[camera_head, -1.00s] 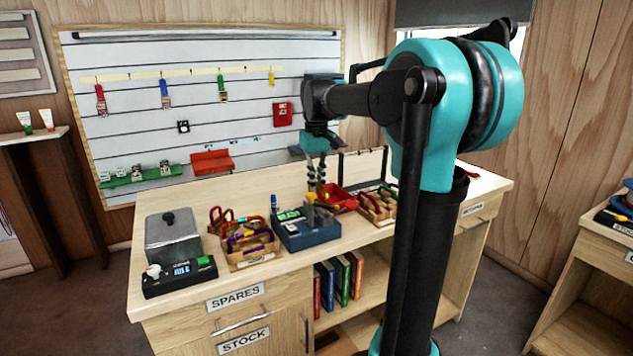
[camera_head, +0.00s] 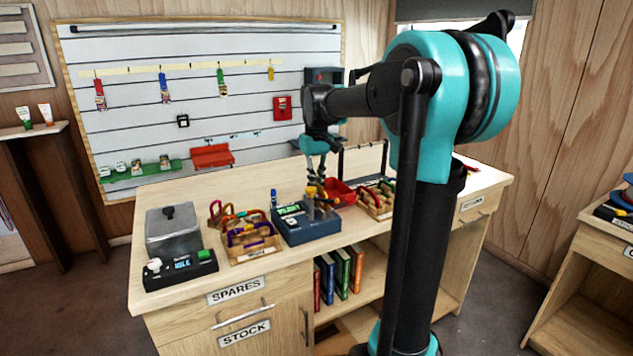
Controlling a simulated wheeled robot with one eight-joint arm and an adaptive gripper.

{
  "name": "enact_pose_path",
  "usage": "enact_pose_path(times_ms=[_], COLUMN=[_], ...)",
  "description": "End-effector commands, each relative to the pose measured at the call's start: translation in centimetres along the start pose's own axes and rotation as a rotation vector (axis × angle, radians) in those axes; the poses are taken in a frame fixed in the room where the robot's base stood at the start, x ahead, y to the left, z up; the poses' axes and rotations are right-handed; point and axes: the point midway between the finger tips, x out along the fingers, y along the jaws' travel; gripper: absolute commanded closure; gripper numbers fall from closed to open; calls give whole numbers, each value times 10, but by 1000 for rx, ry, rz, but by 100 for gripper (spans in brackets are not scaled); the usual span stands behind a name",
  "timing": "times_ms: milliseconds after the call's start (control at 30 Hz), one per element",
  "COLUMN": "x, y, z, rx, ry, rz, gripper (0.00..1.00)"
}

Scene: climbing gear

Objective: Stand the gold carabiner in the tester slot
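The blue tester (camera_head: 306,231) sits on the bench with a lit green display on its top. A small gold piece, which looks like the gold carabiner (camera_head: 311,190), shows at the top of the tester's back part. It is too small to tell whether it stands fully in the slot, which is hidden. My gripper (camera_head: 317,178) points down just above and behind the tester, close over the gold piece. Its fingers are thin and partly overlap the background. I cannot tell whether they touch the gold piece or how far apart they are.
A wooden tray (camera_head: 252,252) of coloured carabiners stands left of the tester. A red bin (camera_head: 340,194) and another wooden tray (camera_head: 377,208) stand to its right.

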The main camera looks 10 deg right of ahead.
Motion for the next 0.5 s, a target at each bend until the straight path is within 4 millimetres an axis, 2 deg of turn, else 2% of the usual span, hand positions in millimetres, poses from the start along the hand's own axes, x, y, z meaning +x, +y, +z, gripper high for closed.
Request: enact_pose_path(times_ms=[167, 500], x=[7, 7], y=[0, 0], z=[0, 0], rx=[0, 0], ry=[0, 0], rz=[0, 0], gripper=[100, 100])
